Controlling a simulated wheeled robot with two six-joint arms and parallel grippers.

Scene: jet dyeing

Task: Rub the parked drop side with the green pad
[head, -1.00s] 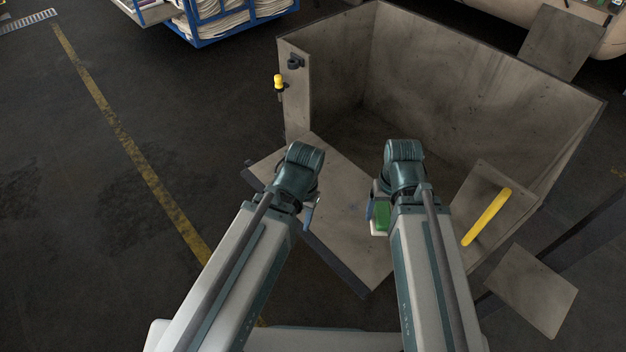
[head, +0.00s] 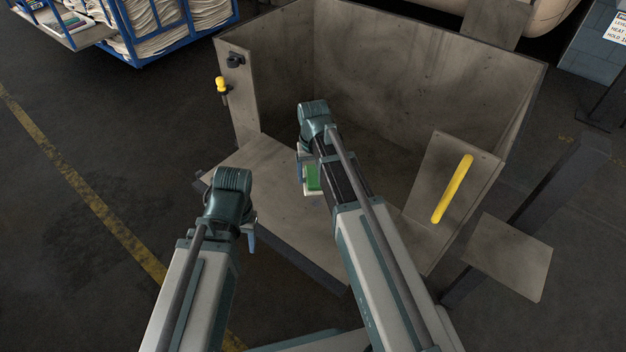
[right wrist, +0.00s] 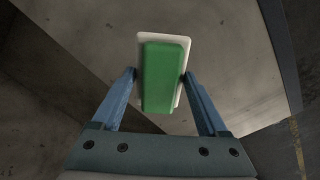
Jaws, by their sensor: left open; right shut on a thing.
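The green pad (head: 313,178), a green block on a white base, is in my right gripper (head: 308,186). It also shows between the blue fingers in the right wrist view (right wrist: 163,80). The drop side (head: 275,215) seems to be the grey, smudged panel lying lowered at the front of the big metal bin, with a dark front edge. The pad is above this panel; I cannot tell whether it touches. My left gripper (head: 250,236) is open and empty, near the panel's front left edge, and partly hidden by its wrist.
The grey bin (head: 420,75) has high walls behind the panel. A yellow handle (head: 453,188) is on its right front plate, and a yellow-topped pin (head: 222,85) is on the left post. A blue cart (head: 150,45) with folded cloth stands back left. Floor at left is clear.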

